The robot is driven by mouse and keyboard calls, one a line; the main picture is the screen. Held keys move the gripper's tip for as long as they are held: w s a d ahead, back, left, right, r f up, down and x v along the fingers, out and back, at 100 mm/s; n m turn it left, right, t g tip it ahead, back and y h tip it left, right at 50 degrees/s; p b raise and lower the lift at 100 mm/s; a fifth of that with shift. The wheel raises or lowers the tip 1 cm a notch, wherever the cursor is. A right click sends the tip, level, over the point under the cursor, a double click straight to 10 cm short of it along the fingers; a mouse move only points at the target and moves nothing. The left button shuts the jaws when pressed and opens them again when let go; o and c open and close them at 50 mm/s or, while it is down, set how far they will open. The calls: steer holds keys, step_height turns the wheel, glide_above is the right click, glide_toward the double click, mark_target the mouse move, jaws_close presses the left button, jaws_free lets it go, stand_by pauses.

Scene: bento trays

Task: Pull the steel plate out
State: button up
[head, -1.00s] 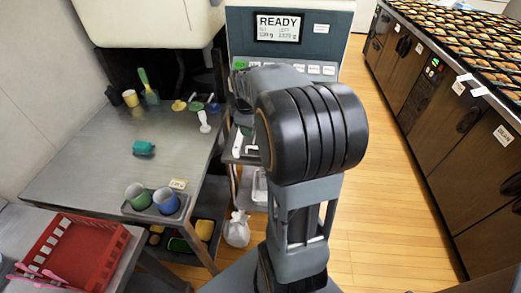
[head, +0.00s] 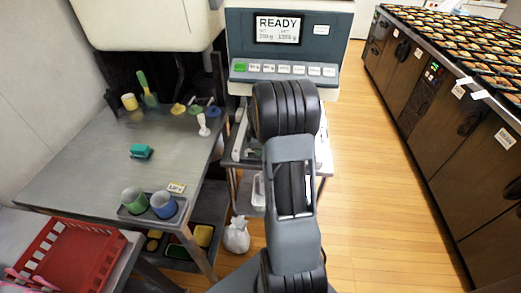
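My arm rises through the middle of the picture and stands in front of the weighing machine (head: 247,71), whose screen reads READY. My gripper does not show; the arm links hide that area. I cannot pick out the steel plate for certain. Pale metal parts (head: 239,137) show under the machine's button panel, left of my arm, partly covered by it. I cannot tell whether the plate is among them.
A grey worktable (head: 85,160) at left holds green and blue cups (head: 163,204), a teal block (head: 141,151) and scoops. A red crate (head: 75,255) sits front left. Dark cabinets (head: 430,110) with food trays line the right.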

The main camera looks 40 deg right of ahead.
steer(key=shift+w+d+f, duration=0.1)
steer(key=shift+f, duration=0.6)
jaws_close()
